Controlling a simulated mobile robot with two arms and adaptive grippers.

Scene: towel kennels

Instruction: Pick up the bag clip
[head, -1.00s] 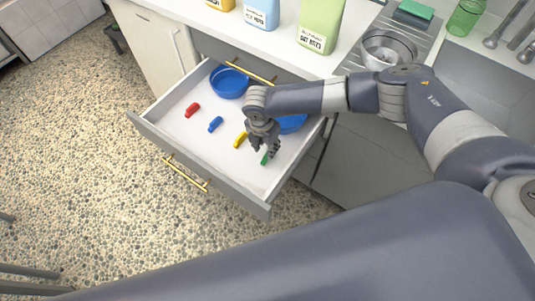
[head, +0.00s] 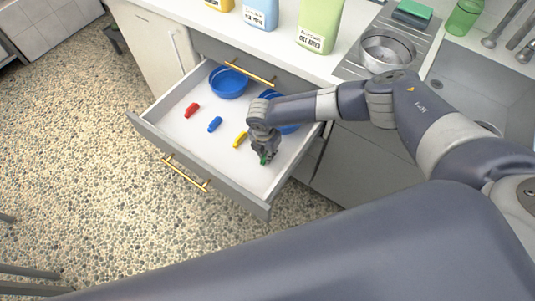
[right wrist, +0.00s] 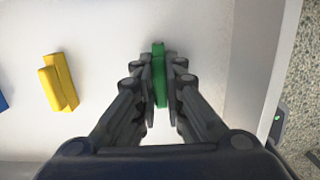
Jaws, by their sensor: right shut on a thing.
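The green bag clip (right wrist: 158,48) is between the fingers of my right gripper (right wrist: 160,85) in the right wrist view. The fingers are shut on it from both sides. In the head view my right gripper (head: 264,159) is low in the open drawer, and only a bit of the green clip (head: 265,161) shows under it. A yellow clip (head: 240,139), a blue clip (head: 215,124) and a red clip (head: 192,110) lie apart on the white drawer floor. The yellow clip also shows in the right wrist view (right wrist: 58,82). My left gripper is not in view.
The open drawer (head: 239,196) has raised walls around the clips. Blue bowls (head: 229,83) sit at its back, one partly hidden by my arm.

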